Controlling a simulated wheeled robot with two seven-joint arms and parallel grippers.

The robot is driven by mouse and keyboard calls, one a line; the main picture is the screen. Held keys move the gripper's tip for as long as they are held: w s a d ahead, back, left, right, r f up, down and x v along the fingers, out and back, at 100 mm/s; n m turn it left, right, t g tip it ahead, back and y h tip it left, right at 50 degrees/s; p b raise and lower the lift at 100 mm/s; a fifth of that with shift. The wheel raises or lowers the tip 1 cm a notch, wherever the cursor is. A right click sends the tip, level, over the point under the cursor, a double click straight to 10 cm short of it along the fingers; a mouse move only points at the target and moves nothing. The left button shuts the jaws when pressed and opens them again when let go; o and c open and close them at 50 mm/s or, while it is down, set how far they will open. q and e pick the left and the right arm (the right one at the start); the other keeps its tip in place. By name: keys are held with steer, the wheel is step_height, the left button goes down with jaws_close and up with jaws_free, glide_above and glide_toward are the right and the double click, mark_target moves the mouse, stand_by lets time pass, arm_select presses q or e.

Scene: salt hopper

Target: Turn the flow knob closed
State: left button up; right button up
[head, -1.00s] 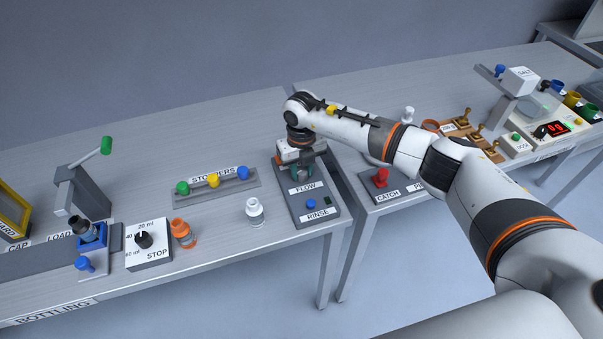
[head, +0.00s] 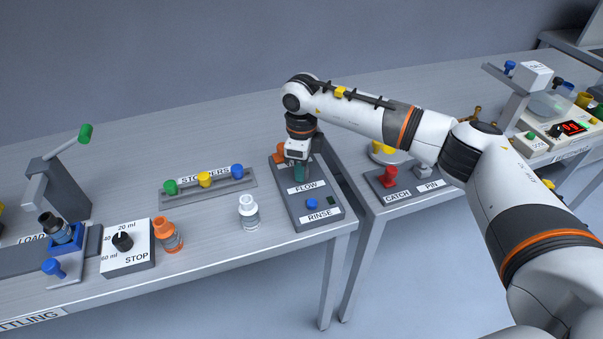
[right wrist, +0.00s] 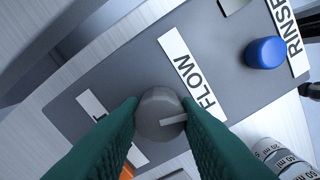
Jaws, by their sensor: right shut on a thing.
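The flow knob (right wrist: 160,114) is a round grey knob with a pale pointer line, below the FLOW label in the right wrist view. The pointer line runs to the right in that view, towards the right-hand finger. My right gripper (right wrist: 160,118) has its two green fingers shut on the knob, one on each side. In the head view my right gripper (head: 299,174) points down onto the dark grey panel (head: 295,204) behind the FLOW label and hides the knob. My left gripper is not in view.
A blue RINSE button (head: 311,203) sits on the same panel, nearer the table's front edge. An orange thing (head: 281,152) is close beside my gripper. The red CATCH handle (head: 390,176) is to the right, across a gap.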

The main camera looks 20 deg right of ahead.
steer(key=shift+n+b, duration=1.05)
steer(key=shift+n, duration=0.65)
steer(key=shift+r, duration=0.1)
steer(key=o, duration=1)
step_height(320, 180, up, 12)
steer(key=shift+f+b, duration=0.1)
steer(key=shift+b, duration=0.75)
